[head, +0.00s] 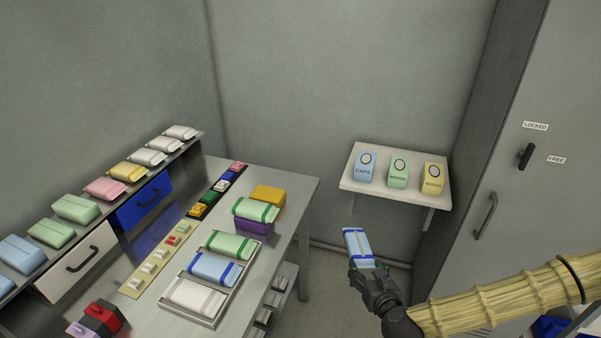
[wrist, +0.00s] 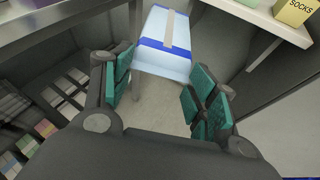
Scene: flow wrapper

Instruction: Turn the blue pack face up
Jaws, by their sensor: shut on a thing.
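The blue pack (head: 356,243), light blue with dark blue end bands, is held in the air right of the table. My gripper (head: 366,269) is shut on its near end. In the wrist view the pack (wrist: 166,40) extends beyond the fingertips (wrist: 160,88), with a pale tan strip running lengthwise along the side facing the camera. I see no printed label or oval on that side. Its opposite side is hidden. Another light blue pack with dark blue bands (head: 213,267) lies in the metal tray (head: 206,323) on the table.
A white wall shelf (head: 392,189) carries blue, green and yellow packs with dark ovals. The table (head: 302,190) also bears a green-banded pack on a purple block (head: 254,226). A grey cabinet (head: 530,80) stands right. Open air separates table and shelf.

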